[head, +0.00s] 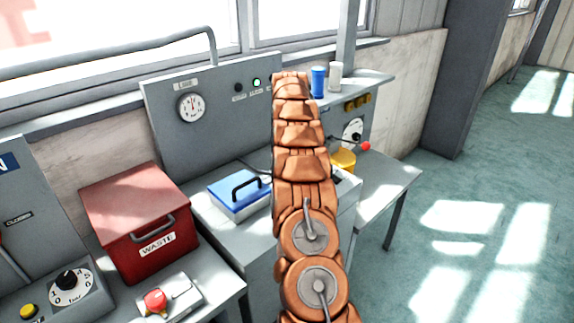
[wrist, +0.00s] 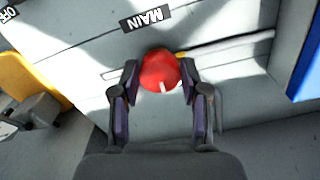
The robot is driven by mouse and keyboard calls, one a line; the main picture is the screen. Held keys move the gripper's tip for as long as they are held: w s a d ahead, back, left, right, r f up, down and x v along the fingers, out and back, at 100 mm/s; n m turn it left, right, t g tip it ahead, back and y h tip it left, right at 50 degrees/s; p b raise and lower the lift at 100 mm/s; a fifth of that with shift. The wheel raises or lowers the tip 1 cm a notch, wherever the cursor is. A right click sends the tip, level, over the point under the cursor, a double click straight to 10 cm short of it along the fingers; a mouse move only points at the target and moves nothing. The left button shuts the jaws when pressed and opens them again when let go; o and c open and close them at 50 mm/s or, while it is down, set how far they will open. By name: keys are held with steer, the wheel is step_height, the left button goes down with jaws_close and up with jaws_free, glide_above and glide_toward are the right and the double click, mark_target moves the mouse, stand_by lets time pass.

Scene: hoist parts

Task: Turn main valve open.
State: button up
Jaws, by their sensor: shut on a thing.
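A round red knob (wrist: 158,71) shows in the wrist view, beside a label reading MAIN (wrist: 146,18).
A blue lid with a black handle (head: 240,192) and a red WASTE box (head: 140,225) stand left of my arm. A gauge (head: 191,107) is on the grey back panel. Blue and white cylinders (head: 318,82) stand on a shelf. The floor (head: 450,230) at right is clear.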

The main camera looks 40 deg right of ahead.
steer(key=shift+n, duration=0.6)
steer(key=shift+r, duration=0.1)
steer(key=o, duration=1.1)
steer(key=shift+o, duration=0.2)
steer(key=m, duration=0.5)
steer(key=shift+m+p, duration=0.3)
steer(key=shift+p, duration=0.1)
steer(key=m+p, duration=0.1)
steer(key=m, duration=0.3)
steer(key=shift+a+m+p, duration=0.1)
steer(key=shift+m+p, duration=0.2)
steer(key=shift+p, duration=0.05)
steer(key=m+p, duration=0.3)
steer(key=m, duration=0.1)
steer(key=shift+w+r+m, duration=0.1)
steer(key=shift+r+m, duration=0.05)
steer(key=shift+m, duration=0.15)
steer(key=m+p, duration=0.2)
steer(key=p, duration=0.2)
steer(key=shift+m, duration=0.4)
